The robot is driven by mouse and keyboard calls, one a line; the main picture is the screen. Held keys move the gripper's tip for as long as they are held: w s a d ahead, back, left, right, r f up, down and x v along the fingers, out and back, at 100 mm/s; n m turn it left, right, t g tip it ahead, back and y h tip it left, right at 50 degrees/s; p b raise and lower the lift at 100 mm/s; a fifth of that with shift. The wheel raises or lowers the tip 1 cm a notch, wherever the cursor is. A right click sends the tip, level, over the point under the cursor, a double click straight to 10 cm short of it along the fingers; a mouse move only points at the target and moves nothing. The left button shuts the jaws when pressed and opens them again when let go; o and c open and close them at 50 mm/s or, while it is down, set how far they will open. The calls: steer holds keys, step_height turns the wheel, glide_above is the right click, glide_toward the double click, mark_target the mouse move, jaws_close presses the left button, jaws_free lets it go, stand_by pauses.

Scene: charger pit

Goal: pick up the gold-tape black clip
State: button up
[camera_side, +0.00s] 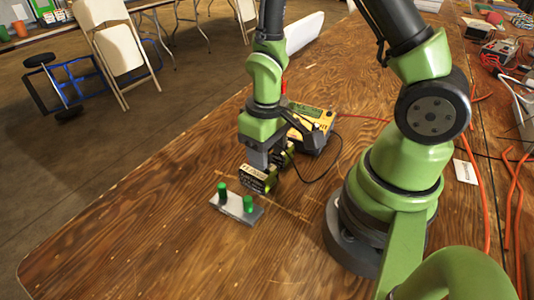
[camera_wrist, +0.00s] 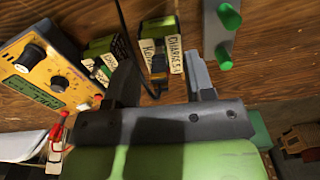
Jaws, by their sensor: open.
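My gripper (camera_side: 268,166) points down over the wooden table with its jaws apart. In the wrist view its two fingers (camera_wrist: 162,70) stand open with a gap between them. A dark clip with green on top and pale lettered labels (camera_wrist: 160,48) shows in that gap, near the fingertips; it also shows below the gripper in the side view (camera_side: 257,179). I cannot tell whether it is held or touched. A second labelled dark and green clip (camera_wrist: 103,52) lies left of the left finger. Gold tape is not clearly readable on either one.
A yellow charger (camera_wrist: 52,72) with dials stands left in the wrist view and behind my gripper in the side view (camera_side: 311,121). A grey block with two green posts (camera_side: 237,208) sits in front. A black cable (camera_wrist: 122,25) crosses near the clips. The front table is clear.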

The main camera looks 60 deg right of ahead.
steer(key=shift+f, duration=0.65)
steer(key=shift+c, duration=0.5)
steer(key=c, duration=0.7)
steer(key=shift+r, duration=5.05)
